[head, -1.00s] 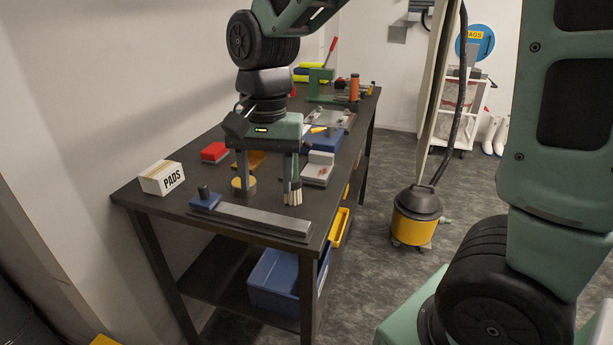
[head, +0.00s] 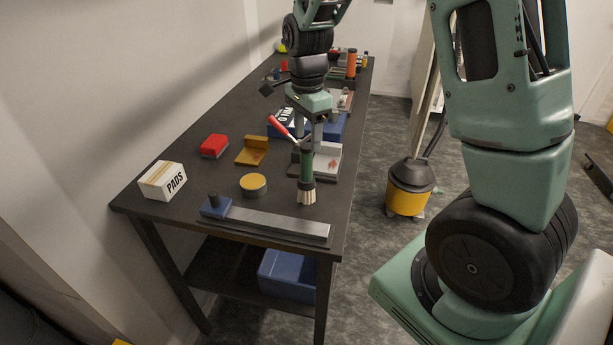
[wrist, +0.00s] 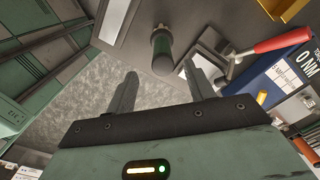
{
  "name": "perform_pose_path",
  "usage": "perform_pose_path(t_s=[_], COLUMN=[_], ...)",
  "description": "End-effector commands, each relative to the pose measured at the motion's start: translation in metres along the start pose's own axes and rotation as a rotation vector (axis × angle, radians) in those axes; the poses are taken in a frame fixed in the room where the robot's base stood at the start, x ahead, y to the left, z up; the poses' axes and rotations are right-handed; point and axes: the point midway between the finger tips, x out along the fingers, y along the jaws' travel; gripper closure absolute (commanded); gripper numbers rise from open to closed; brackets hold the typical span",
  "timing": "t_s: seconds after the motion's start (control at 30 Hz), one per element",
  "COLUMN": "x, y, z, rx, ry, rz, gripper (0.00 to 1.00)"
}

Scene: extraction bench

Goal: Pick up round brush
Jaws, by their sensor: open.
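The round brush (head: 306,172) has a dark green handle and pale bristles. It stands upright, bristles down, near the front right of the dark bench. In the wrist view the brush (wrist: 162,50) shows as a green cylinder just beyond the fingertips, roughly midway between them. My gripper (head: 310,128) is above and behind the brush in the head view. Its two fingers are spread and empty in the wrist view (wrist: 161,78), with no contact visible.
A long grey bar (head: 270,220) lies in front of the brush. A round yellow-topped tin (head: 253,184) is to its left.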

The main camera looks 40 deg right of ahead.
Motion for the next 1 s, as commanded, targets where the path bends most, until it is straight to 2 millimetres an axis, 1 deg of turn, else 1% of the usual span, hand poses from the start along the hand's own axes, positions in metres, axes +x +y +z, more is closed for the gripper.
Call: perform_pose_path(t_s=[0.1,0.27,0.53,0.63,0.73,0.93,0.97,1.0], x=[0.011,0.019,0.053,0.062,0.066,0.067,0.067,0.067], y=[0.0,-0.001,-0.003,-0.004,-0.004,-0.004,-0.004,-0.004], z=[0.0,0.0,-0.001,-0.001,-0.001,0.0,0.0,0.0], rx=[-0.001,0.0,0.0,0.0,-0.001,-0.001,-0.001,-0.001], ry=[0.0,0.0,0.0,0.0,0.0,0.0,0.0,0.0], rz=[0.002,0.002,0.005,0.003,0.0,-0.001,-0.001,-0.001], gripper=[0.47,0.47,0.47,0.47,0.47,0.47,0.55,0.66])
